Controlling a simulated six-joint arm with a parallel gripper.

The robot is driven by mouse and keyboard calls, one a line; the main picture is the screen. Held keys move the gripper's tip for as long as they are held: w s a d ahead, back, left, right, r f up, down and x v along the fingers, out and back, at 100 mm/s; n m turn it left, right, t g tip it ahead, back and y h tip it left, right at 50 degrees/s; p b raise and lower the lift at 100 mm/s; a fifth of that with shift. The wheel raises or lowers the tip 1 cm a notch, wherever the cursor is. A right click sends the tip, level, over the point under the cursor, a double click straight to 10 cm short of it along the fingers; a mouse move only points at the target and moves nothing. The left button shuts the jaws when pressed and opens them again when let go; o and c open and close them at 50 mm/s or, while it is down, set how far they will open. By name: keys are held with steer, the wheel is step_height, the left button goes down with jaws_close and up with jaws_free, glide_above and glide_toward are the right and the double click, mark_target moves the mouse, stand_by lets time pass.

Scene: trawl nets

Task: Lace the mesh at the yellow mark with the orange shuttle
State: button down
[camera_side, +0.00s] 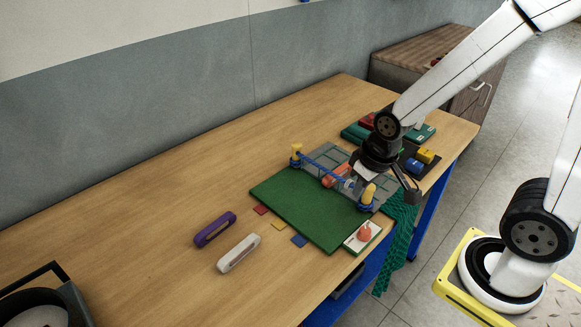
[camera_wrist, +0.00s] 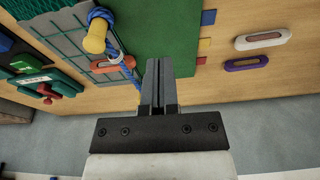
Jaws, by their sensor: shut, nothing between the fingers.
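The orange shuttle (camera_side: 336,176) lies on the grey mesh (camera_side: 314,160) beside a blue rope strung between two yellow posts (camera_side: 295,152). It also shows in the wrist view (camera_wrist: 112,63), left of my gripper. A small yellow square (camera_side: 279,224) lies between a red and a blue one along the green mat's left edge; it also shows in the wrist view (camera_wrist: 205,43). My gripper (camera_wrist: 159,65) is shut and empty, above the work near the right end of the rope in the side view. Part of the mesh is hidden behind my wrist.
A purple shuttle (camera_side: 215,229) and a white shuttle (camera_side: 238,253) lie on the table left of the green mat (camera_side: 295,205). A white card with an orange-red piece (camera_side: 363,235) is at the mat's front corner. Green net hangs over the table edge. The table's left is mostly clear.

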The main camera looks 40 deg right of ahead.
steer(key=shift+s, duration=0.25)
steer(key=c, duration=0.7)
jaws_free()
steer(key=shift+w+n, duration=0.1)
steer(key=shift+n, duration=0.2)
steer(key=o, duration=0.3)
steer(key=shift+w, duration=0.15)
steer(key=n+g, duration=0.3)
steer(key=n, duration=1.5)
glide_toward(345, 168)
steer(key=a+f, duration=0.1)
steer(key=a, duration=0.1)
steer(key=a+f, duration=0.1)
steer(key=a, duration=0.1)
steer(key=shift+w+a+f, duration=0.15)
steer(key=shift+w+f, duration=0.05)
steer(key=shift+f, duration=0.15)
steer(key=shift+f, duration=3.75)
jaws_close()
